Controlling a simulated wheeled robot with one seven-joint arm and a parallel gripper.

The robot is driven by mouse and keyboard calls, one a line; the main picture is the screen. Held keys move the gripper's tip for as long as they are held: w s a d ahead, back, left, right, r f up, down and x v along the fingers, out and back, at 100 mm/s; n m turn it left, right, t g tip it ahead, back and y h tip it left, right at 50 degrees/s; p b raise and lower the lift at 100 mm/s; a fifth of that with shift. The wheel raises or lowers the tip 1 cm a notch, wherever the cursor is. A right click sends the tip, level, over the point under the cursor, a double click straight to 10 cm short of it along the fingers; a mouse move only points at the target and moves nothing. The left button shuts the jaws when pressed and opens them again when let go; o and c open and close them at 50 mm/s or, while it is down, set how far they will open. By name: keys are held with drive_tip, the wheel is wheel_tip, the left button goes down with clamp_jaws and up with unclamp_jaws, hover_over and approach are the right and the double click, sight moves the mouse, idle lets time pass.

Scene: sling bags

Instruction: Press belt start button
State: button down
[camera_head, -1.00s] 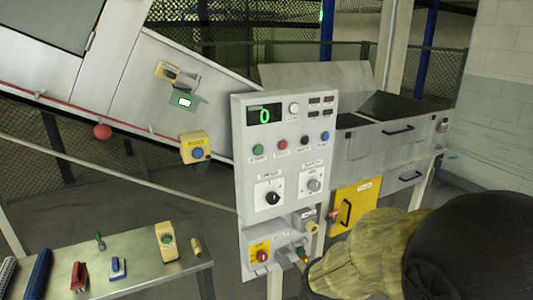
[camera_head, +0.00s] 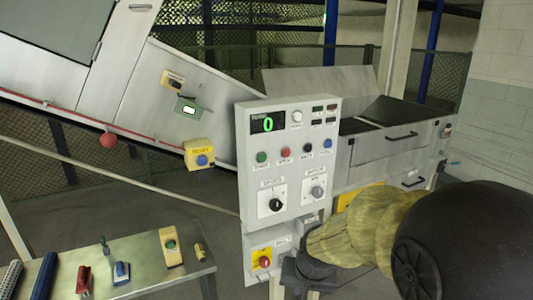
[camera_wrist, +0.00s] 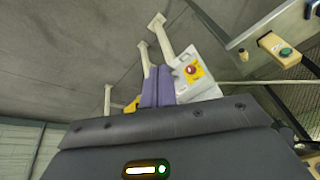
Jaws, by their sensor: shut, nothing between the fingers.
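The white control panel (camera_head: 288,165) stands upright in the head view. It has a row of green (camera_head: 262,157), red (camera_head: 285,153), black (camera_head: 307,148) and blue (camera_head: 327,144) buttons; their labels are too small to read surely. A lower box (camera_head: 257,243) below it carries a red button (camera_head: 264,261) on a yellow plate, also seen in the wrist view (camera_wrist: 191,70). My gripper (camera_head: 303,268) is in front of the lower box's right side, and its fingertips are hard to make out there. In the wrist view its purple fingers (camera_wrist: 158,87) are together and empty.
A metal table (camera_head: 140,262) at lower left holds a tan box with a green button (camera_head: 171,245) and small tools. A yellow box with a blue button (camera_head: 199,154) is on the sloped machine (camera_head: 150,90). A grey drawer unit (camera_head: 390,145) stands behind right.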

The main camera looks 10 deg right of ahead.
drive_tip(key=w+r+m+t+y+p, duration=0.1)
drive_tip(key=w+r+m, duration=0.4)
drive_tip(key=w+r, duration=0.5)
drive_tip(key=w+r+m+t+y+p, duration=0.1)
drive_tip(key=w+r+m+t+p, duration=0.3)
drive_tip(key=w+r, duration=0.6)
wheel_tip(320, 180, up, 6)
drive_tip(key=shift+w+f+m+y+p, duration=0.35)
drive_tip(key=shift+m+p, duration=0.4)
drive_tip(key=shift+m, duration=0.35)
drive_tip(key=shift+w+d+r, duration=0.1)
drive_tip(key=p, duration=0.4)
approach(263, 161)
wheel_tip(263, 161, down, 3)
drive_tip(key=shift+w+a+f+p, duration=0.15)
drive_tip(key=shift+w+a+p, duration=0.1)
drive_tip(key=shift+w+p, duration=0.35)
drive_tip(key=shift+w+a+f+p, duration=0.15)
drive_tip(key=shift+w+a+p, duration=0.15)
drive_tip(key=shift+w, duration=0.45)
drive_tip(key=shift+w+a+f+p, duration=0.2)
drive_tip(key=shift+w+p, duration=0.25)
drive_tip(key=shift+w, duration=0.25)
drive_tip(key=shift+w, duration=0.1)
